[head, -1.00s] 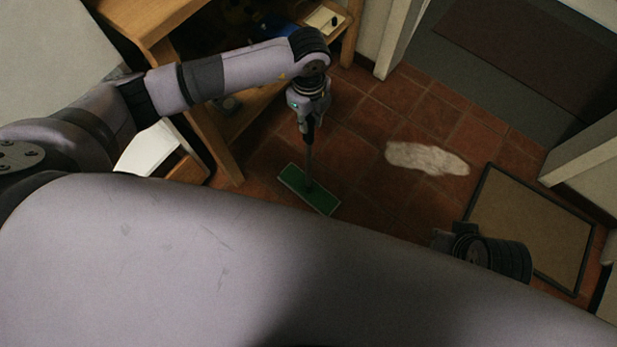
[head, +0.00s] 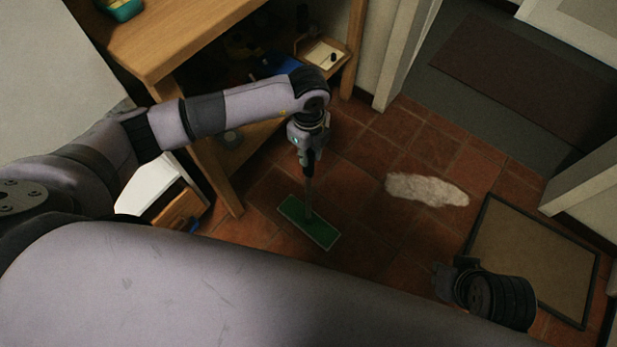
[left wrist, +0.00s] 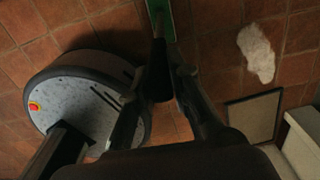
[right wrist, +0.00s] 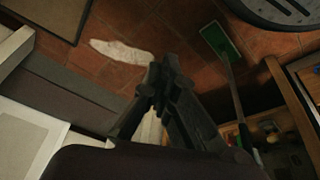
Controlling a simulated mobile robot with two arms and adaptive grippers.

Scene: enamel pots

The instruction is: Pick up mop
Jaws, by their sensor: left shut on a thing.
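The mop has a flat green head (head: 308,222) and a thin dark handle (head: 309,188). It stands about upright over the red tiles in the head view. I cannot tell whether its head touches the floor. My left gripper (head: 306,160) is shut on the top of the handle. In the left wrist view the dark grip (left wrist: 158,72) lies between the fingers. The right wrist view shows the mop head (right wrist: 217,38) and handle (right wrist: 236,105). My right gripper (right wrist: 162,72) is away from the mop, fingertips together and empty; it also shows at the lower right of the head view (head: 445,276).
A wooden table (head: 185,45) with a lower shelf stands left of the mop. A white fluffy patch (head: 427,190) and a framed brown mat (head: 535,258) lie on the tiles to the right. A grey doorway with a dark mat (head: 530,75) is at the upper right. Tiles around the mop are clear.

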